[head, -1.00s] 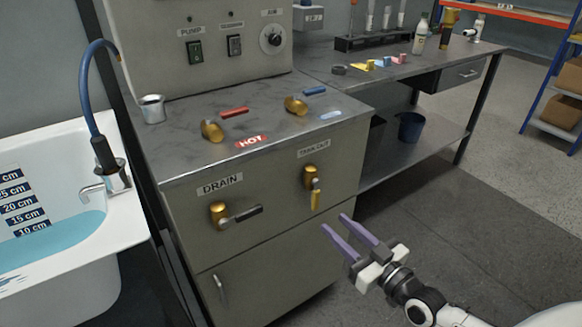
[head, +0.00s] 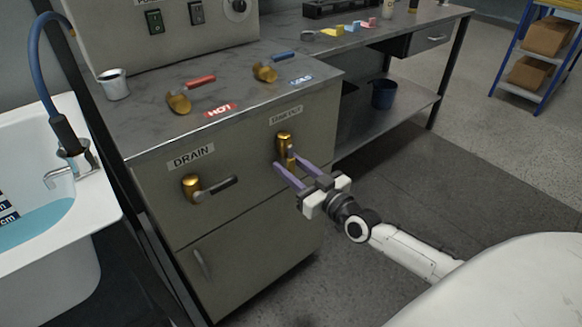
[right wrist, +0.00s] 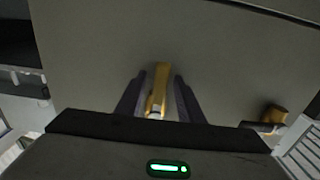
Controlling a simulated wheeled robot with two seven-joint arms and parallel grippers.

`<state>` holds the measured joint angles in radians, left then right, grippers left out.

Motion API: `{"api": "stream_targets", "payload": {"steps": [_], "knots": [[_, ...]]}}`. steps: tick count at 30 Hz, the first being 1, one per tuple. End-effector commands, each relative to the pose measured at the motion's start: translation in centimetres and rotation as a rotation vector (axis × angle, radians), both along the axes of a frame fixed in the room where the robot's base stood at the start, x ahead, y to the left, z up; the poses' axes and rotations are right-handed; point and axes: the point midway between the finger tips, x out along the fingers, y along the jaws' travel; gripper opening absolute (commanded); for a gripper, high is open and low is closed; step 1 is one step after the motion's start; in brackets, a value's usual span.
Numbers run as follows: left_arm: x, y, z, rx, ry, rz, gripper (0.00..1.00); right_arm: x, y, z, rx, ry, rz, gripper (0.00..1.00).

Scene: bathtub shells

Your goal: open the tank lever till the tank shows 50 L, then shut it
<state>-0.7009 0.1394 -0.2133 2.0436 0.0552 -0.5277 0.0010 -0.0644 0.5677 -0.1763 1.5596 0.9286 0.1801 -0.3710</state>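The tank lever is a brass valve (head: 285,141) under a label that seems to read TANK OUT (head: 286,114), on the front of the grey cabinet. In the right wrist view the handle stands between the fingers (right wrist: 158,97), with a visible gap on each side. The fingers hide part of the handle in the head view. No tank litre reading is in view. My left gripper is not in view.
The DRAIN valve (head: 193,188) with a dark sideways handle is left of the tank lever. Red (head: 200,81) and blue (head: 284,57) tap levers are on the cabinet top beside a metal cup (head: 115,86). A white tub (head: 90,205) holding water stands left.

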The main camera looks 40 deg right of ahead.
Motion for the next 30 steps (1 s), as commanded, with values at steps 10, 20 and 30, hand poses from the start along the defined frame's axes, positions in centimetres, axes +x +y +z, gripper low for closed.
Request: {"api": "stream_targets", "payload": {"steps": [10,20,30], "knots": [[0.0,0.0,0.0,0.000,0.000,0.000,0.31,0.0,0.0,0.0,0.000,0.000,0.000,0.01],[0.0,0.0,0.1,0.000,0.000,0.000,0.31,0.0,-0.1,0.0,-0.009,-0.001,0.000,0.00],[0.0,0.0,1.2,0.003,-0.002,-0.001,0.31,0.0,-0.9,0.2,-0.155,-0.011,0.000,0.00]]}}
